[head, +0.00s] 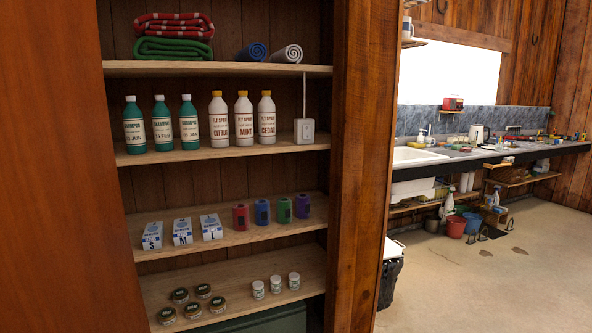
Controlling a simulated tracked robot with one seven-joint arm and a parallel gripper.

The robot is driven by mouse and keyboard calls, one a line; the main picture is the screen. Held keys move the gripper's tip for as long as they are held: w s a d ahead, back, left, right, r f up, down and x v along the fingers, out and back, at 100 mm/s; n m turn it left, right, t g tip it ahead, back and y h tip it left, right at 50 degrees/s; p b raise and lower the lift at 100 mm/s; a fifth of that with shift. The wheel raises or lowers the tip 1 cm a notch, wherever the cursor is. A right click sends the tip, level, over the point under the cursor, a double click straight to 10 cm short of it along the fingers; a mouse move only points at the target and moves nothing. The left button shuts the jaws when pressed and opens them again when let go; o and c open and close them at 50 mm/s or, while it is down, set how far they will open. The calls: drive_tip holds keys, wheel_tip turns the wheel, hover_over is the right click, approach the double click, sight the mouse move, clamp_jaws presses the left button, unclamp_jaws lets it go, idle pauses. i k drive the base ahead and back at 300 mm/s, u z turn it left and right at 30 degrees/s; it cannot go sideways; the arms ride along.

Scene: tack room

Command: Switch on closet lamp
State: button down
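The open closet shows its wooden shelves and dark board back. A small white switch box (304,131) sits at the right end of the second shelf (240,148), at its front edge. A thin pale cord (304,92) runs up from the box to the shelf above. The box has a lighter button or rocker on its face; its position is too small to tell. The closet lamp itself is not visible. My gripper is not in view.
A fly spray bottle (266,117) labelled cedar stands just left of the switch box, beside other bottles. The closet's right post (362,160) stands close to its right. Further right, a sink counter (470,152) lines the wall above open concrete floor (500,275).

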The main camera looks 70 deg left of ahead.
sight(306, 128)
drive_tip(key=z, duration=0.15)
drive_tip(key=i, duration=0.6)
drive_tip(key=u, duration=3.4)
drive_tip(key=i, duration=1)
drive_tip(key=z, duration=0.1)
